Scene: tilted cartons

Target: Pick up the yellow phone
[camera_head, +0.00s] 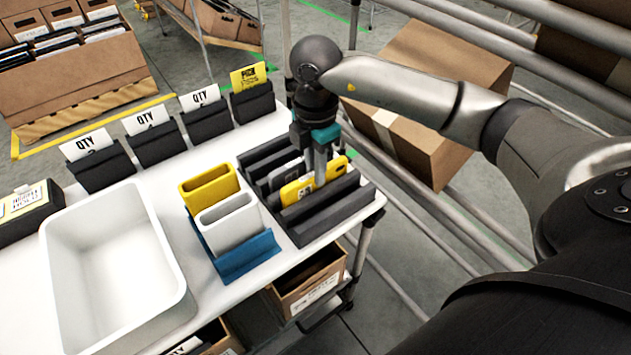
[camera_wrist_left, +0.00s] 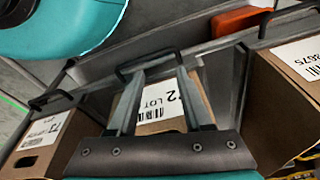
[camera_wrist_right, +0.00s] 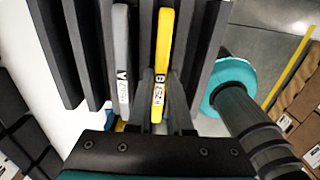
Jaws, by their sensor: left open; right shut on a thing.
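The yellow phone (camera_head: 299,191) stands on edge in a slot of the dark slotted rack (camera_head: 330,214) at the table's right end. A grey phone (camera_head: 284,176) stands in the slot to its left. My right gripper (camera_head: 320,172) points down and is shut on the yellow phone, which also shows between the fingers in the right wrist view (camera_wrist_right: 165,50). The grey phone (camera_wrist_right: 121,50) is just left of the fingers there. My left gripper (camera_wrist_left: 156,78) is open and empty, in front of labelled cardboard boxes; it is not seen in the head view.
Yellow (camera_head: 208,188) and white (camera_head: 230,222) upright holders stand in a blue base (camera_head: 248,257) left of the rack. A white bin (camera_head: 115,270) is further left. Black card holders (camera_head: 207,123) line the back edge. A cardboard box (camera_head: 425,80) lies tilted on rails behind my right arm.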

